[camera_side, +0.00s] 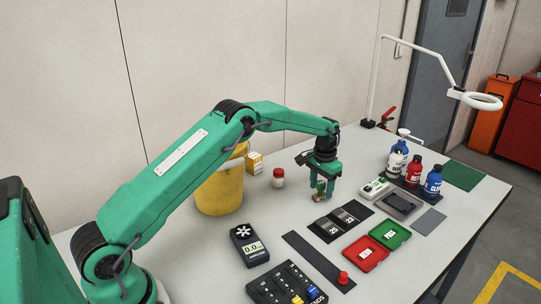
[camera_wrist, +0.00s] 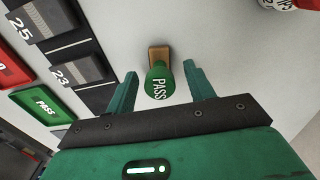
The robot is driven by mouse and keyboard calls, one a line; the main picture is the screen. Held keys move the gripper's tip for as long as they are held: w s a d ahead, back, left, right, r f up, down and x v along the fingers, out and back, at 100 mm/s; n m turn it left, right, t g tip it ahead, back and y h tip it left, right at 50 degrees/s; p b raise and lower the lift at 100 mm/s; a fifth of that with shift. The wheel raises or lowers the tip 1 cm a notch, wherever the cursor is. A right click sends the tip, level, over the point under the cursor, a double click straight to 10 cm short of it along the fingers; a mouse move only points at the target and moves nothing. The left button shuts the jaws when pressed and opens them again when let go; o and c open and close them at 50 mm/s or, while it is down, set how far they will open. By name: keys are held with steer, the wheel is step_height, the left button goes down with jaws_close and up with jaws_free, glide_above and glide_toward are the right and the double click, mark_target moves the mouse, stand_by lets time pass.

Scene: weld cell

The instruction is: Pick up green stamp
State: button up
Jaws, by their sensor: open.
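The green stamp (camera_wrist: 158,82) stands on the table with a round green top marked "PASS" and a brown base behind it in the wrist view. My gripper (camera_wrist: 162,82) is open, with one finger on each side of the stamp's green top and a gap showing on both sides. In the side view my gripper (camera_side: 326,194) points down low over the table. The stamp's brown base (camera_side: 318,197) shows there between and below the fingers, and the fingers partly hide the rest.
A white jar with a red lid (camera_side: 278,178) and a yellow bucket (camera_side: 221,188) stand left of my gripper. Black plates marked 25 and 23 (camera_side: 337,222) lie close in front. Green (camera_side: 390,234) and red (camera_side: 365,254) trays and several bottles (camera_side: 413,172) are to the right.

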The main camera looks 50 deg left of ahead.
mark_target(323, 183)
steer(key=shift+f, duration=0.75)
steer(key=c, duration=1)
steer(key=shift+r, duration=0.2)
steer(key=shift+c, duration=0.2)
steer(key=r, duration=0.4)
steer(key=shift+d+r, duration=0.1)
steer(key=shift+d, duration=0.15)
steer(key=s+d+r, duration=0.4)
steer(key=d+r, duration=0.2)
steer(key=d, duration=0.4)
steer(key=shift+s+r, duration=0.25)
steer(key=shift+s, duration=0.15)
steer(key=shift+d, duration=0.1)
